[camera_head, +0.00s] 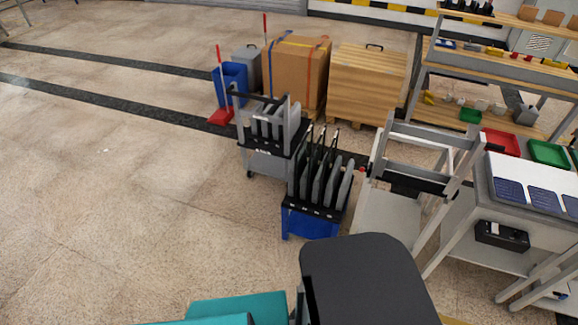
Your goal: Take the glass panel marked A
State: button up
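No panel with a readable letter A shows in the head view. Several grey upright panels (320,183) stand in slots of a black rack on a blue base (310,223), near the middle. Behind it to the left, a grey cart (268,163) holds more grey upright plates (268,123). I cannot tell whether any of these are glass. Dark blue gridded panels (543,200) lie on a light table at the right. My gripper is not in view.
A grey frame stand (412,195) is right of the rack. A shelf bench (500,80) with red and green trays stands at back right. Wooden crates (366,85), a cardboard box (297,70) and a blue bin (229,84) are behind. The floor at left is clear.

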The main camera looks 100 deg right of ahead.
aim_at(302, 157)
jog(key=z, duration=0.15)
jog(key=i, duration=0.95)
jog(key=z, duration=3.8)
